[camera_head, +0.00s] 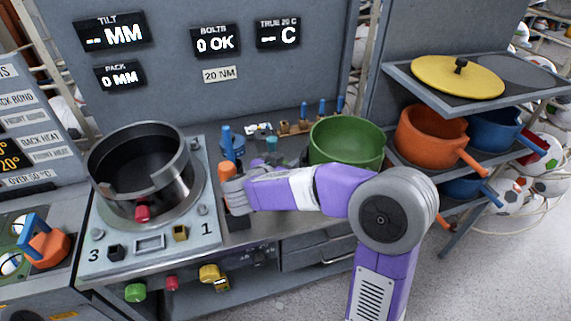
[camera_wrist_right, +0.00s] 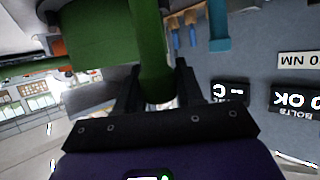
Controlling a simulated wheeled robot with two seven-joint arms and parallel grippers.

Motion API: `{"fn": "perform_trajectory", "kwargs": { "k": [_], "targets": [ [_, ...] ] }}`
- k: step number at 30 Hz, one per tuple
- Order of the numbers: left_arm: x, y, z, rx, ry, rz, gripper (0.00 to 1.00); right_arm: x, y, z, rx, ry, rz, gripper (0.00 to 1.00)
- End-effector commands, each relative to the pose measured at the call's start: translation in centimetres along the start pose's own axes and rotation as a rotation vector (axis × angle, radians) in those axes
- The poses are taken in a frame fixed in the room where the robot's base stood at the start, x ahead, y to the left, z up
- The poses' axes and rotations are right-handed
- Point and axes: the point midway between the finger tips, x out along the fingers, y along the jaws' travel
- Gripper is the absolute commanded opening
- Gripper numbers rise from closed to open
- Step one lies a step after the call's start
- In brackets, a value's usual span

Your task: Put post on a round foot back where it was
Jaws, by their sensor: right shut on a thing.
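My right gripper (camera_wrist_right: 158,88) is shut on a green post (camera_wrist_right: 151,45), which passes between its two dark fingers in the right wrist view. The far end of the post runs out of that picture, so its round foot is hidden. In the head view, my right forearm reaches left across the counter, with the wrist beside an orange upright thing (camera_head: 227,171). The forearm and wrist hide the held post there. My left gripper is not in view.
A green pot (camera_head: 345,138) stands behind my forearm. A steel ring vessel (camera_head: 139,165) is on the left press plate. A blue upright thing (camera_head: 232,143) and a teal piece (camera_head: 271,145) stand behind my wrist. Pots and a yellow lid (camera_head: 457,77) fill the right shelves.

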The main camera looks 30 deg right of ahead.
Motion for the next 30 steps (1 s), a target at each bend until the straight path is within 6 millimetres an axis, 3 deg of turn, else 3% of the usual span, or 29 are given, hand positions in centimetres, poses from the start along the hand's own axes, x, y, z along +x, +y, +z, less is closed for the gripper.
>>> {"fn": "perform_trajectory", "kwargs": {
  "k": [3, 4, 9, 20, 30],
  "targets": [
    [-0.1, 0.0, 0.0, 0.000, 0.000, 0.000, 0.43, 0.1, 0.0, 0.2, -0.001, 0.001, 0.000, 0.00],
    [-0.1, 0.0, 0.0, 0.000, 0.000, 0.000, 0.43, 0.1, 0.0, 0.3, -0.001, 0.000, 0.000, 0.38],
    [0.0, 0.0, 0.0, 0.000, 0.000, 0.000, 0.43, 0.1, 0.0, 0.3, -0.001, 0.000, 0.000, 0.62],
    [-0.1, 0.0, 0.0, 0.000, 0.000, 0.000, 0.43, -0.2, 0.0, -0.1, 0.001, 0.000, -0.001, 0.62],
    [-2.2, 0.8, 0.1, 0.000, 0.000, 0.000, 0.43, -7.0, -0.1, -0.3, -0.002, 0.001, -0.006, 0.62]
  ]
}}
